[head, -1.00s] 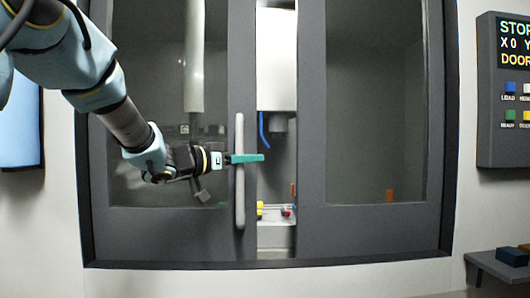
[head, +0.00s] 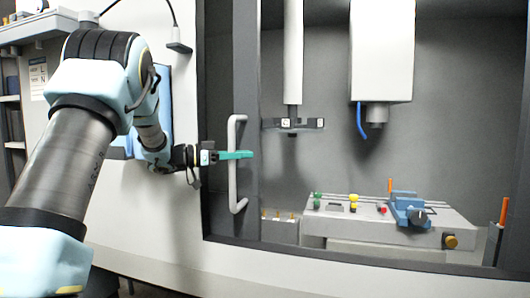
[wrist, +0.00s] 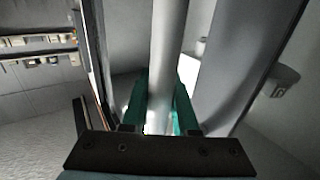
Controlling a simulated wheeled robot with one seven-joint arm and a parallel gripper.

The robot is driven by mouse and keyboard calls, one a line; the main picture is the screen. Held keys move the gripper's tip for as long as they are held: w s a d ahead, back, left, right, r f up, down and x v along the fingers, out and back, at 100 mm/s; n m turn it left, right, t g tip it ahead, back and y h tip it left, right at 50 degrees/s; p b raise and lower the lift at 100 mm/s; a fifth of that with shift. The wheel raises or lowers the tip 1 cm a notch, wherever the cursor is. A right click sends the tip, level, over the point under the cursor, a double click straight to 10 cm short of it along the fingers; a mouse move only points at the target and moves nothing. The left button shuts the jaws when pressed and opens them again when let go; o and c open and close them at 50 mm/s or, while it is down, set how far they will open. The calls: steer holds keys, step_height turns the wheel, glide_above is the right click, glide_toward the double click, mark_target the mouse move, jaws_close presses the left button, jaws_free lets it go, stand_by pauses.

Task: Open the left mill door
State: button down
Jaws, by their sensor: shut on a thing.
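The left mill door (head: 222,60) is a dark grey framed sliding panel with a window, now at the left side of the mill opening in the head view. Its long pale vertical handle (head: 233,185) stands out from the door's right frame. My gripper (head: 240,155) is shut on the handle near its middle, with teal fingers across it. In the wrist view the handle (wrist: 168,60) runs up between the two teal fingers (wrist: 160,108). The opening to the right of the door is wide and shows the mill's inside.
Inside the mill are a white spindle head (head: 382,50), a blue vise (head: 410,212) on a pale table (head: 350,235), and a tool arm (head: 290,124). A shelf (head: 50,25) and a blue panel (head: 165,100) are at the left, beside my arm.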

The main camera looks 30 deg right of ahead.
steer(key=shift+w+a, duration=0.9)
steer(key=shift+a, duration=0.05)
steer(key=c, duration=0.7)
jaws_free()
steer(key=a+b, duration=0.1)
steer(key=a, duration=0.2)
steer(key=w+a+b, duration=0.1)
steer(key=a, duration=0.3)
steer(key=a+b, duration=0.1)
steer(key=a, duration=0.2)
steer(key=shift+w+a, duration=0.3)
steer(key=shift+w, duration=0.05)
